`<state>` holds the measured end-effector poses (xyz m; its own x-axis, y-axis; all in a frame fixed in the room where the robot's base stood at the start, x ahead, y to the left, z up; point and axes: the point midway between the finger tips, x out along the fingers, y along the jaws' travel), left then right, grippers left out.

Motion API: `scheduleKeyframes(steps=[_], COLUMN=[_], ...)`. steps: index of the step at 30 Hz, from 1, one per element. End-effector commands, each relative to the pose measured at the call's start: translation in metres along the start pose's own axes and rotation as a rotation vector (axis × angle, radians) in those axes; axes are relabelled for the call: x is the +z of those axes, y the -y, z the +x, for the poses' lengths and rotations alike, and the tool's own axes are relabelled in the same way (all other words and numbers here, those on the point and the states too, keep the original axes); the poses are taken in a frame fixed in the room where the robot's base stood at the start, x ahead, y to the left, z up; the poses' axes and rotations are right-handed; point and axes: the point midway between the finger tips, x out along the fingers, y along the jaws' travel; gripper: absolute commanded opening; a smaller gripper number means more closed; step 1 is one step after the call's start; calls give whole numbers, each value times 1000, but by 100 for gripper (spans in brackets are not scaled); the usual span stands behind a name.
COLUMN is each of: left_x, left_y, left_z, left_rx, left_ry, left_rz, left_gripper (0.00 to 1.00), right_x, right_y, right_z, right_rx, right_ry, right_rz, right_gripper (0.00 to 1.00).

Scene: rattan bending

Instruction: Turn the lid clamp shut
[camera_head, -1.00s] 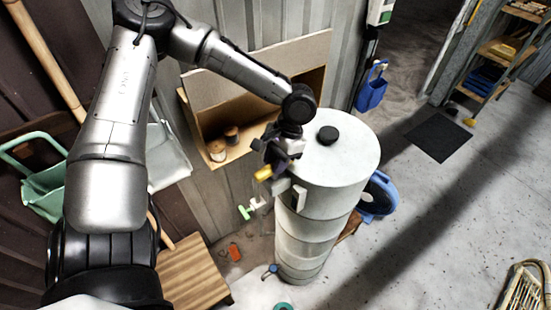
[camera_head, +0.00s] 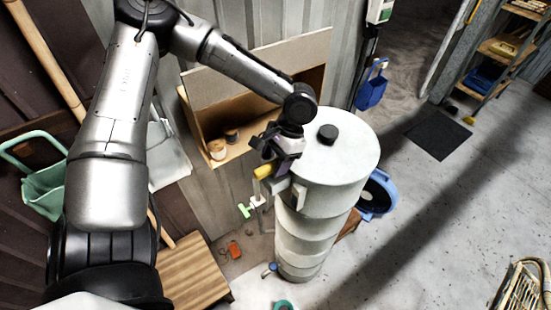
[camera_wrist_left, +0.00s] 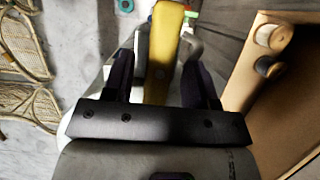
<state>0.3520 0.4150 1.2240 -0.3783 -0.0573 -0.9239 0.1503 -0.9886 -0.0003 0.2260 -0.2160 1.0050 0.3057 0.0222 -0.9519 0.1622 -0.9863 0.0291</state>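The tall pale cylinder (camera_head: 325,180) stands upright with a round lid (camera_head: 345,155) that has a black knob (camera_head: 327,134). The lid clamp sits at the lid's left edge, with a yellow handle (camera_head: 263,172) and a pale bracket (camera_head: 299,195). My left gripper (camera_head: 271,159) is at the clamp, beside the lid rim. In the left wrist view, the yellow handle (camera_wrist_left: 163,45) lies between the two dark fingers of my left gripper (camera_wrist_left: 160,78), with gaps on both sides. The fingers are apart. My right gripper is not in view.
A wooden box (camera_head: 250,140) with spools stands behind the cylinder, close to my left forearm. A green-handled valve (camera_head: 246,209) sticks out at the cylinder's left. A blue round thing (camera_head: 380,195) is behind it at right. Open floor (camera_head: 440,220) lies to the right.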

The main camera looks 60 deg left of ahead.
Motion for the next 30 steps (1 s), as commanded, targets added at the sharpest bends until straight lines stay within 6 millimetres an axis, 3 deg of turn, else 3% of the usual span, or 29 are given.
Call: scheduleKeyframes(steps=[11, 24, 30], left_x=[0, 0, 0], left_y=[0, 0, 0], left_z=[-9, -91, -120], left_rx=[1, -1, -1], left_ry=[-3, -4, -1], left_rz=[-2, -2, -2], left_gripper=[53, 53, 53], right_x=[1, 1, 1], right_y=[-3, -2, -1], right_z=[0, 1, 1], right_rx=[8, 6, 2], right_ry=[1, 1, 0], right_rz=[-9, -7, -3], right_gripper=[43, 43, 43])
